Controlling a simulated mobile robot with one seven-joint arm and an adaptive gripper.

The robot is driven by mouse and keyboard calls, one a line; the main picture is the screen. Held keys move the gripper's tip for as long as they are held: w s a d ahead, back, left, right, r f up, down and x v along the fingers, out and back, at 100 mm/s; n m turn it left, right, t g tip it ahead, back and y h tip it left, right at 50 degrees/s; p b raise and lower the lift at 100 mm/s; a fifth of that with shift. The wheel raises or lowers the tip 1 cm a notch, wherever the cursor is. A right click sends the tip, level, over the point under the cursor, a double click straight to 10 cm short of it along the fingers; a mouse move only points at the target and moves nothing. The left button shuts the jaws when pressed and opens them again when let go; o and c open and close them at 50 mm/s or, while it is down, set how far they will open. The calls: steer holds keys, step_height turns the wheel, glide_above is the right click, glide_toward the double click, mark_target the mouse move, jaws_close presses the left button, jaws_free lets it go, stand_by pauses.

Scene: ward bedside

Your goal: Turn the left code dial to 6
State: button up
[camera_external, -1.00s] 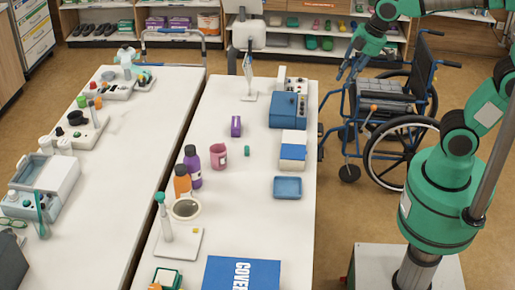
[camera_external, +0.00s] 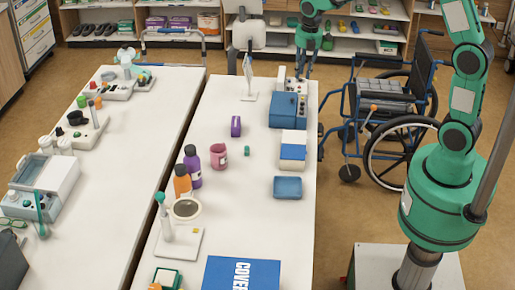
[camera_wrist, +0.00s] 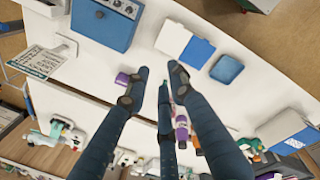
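I cannot make out a dial marked with a code. A pale box with small dark knobs (camera_external: 292,84) stands at the far end of the right table; part of a pale box also shows at the top left of the wrist view (camera_wrist: 45,7). A blue box (camera_external: 284,108) with a knobbed side panel stands nearer; it also shows in the wrist view (camera_wrist: 100,26), cut by the top edge. My gripper (camera_external: 303,74) is above the far end, near the pale box. In the wrist view its fingers (camera_wrist: 157,82) are spread, open and empty.
A sign on a stand (camera_external: 248,78) is left of the pale box. A wheelchair (camera_external: 390,105) stands right of the table.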

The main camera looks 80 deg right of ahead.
mark_target(302, 112)
steer(key=d+f+n+g, duration=0.1)
steer(key=d+f+n, duration=0.3)
steer(key=d+f, duration=0.8)
steer(key=shift+s+d+y+p, duration=0.3)
steer(key=shift+d+y, duration=0.1)
steer(key=shift+d, duration=0.3)
steer(key=shift+f, duration=0.2)
step_height(302, 112, down, 14)
steer(key=shift+r+b, duration=0.2)
steer(key=shift+b, duration=0.55)
jaws_close()
